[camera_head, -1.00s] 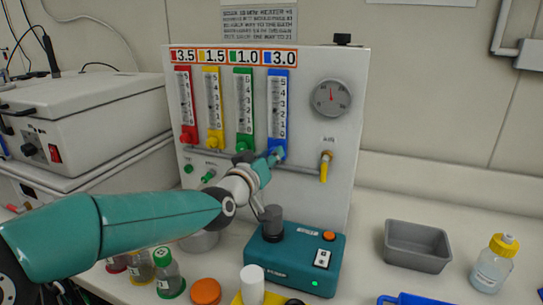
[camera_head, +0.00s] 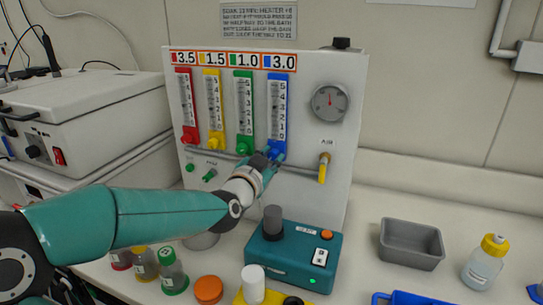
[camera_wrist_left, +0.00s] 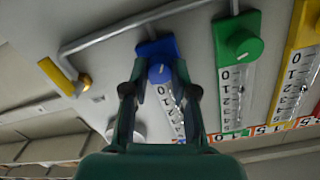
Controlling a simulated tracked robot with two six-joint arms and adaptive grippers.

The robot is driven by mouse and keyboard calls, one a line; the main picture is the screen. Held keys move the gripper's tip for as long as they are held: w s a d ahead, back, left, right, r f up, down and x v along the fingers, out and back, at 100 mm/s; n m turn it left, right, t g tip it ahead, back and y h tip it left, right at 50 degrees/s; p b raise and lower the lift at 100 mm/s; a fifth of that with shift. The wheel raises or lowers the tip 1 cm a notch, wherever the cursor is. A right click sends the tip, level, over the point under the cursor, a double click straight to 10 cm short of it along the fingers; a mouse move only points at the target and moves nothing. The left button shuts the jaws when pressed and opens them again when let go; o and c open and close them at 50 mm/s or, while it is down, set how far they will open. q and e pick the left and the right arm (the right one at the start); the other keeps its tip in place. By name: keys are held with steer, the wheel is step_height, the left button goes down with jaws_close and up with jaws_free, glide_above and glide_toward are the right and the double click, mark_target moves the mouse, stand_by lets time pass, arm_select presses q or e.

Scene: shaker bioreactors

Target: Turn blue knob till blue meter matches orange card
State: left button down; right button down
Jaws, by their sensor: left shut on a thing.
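The blue meter (camera_head: 277,107) is the rightmost of several upright meters on the white panel. Its scale is also partly visible in the left wrist view (camera_wrist_left: 170,108), but I cannot read its level. The blue knob (camera_wrist_left: 159,73) sits at the meter's lower end. My left gripper (camera_head: 271,158) reaches it from the front, its two fingers (camera_wrist_left: 159,68) on either side of the knob and shut on it. The orange-edged card (camera_head: 233,60) above the meters reads 3.5, 1.5, 1.0 and 3.0, with a blue square beside 3.0. My right gripper is out of view.
The green knob (camera_wrist_left: 243,43) is close beside my left gripper. A yellow-handled valve (camera_head: 323,170) and a round gauge (camera_head: 329,103) are on the panel's right. Below stand a teal device (camera_head: 294,262), several bottles and a grey bin (camera_head: 411,244).

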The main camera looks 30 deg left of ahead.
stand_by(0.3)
arm_select(q)
steer(key=c, duration=0.9)
jaws_free()
steer(key=shift+d, duration=0.1)
steer(key=shift+s, duration=0.1)
steer(key=v, duration=1.1)
steer(key=shift+s+d, duration=0.1)
steer(key=shift+s, duration=0.25)
steer(key=shift+f, duration=0.1)
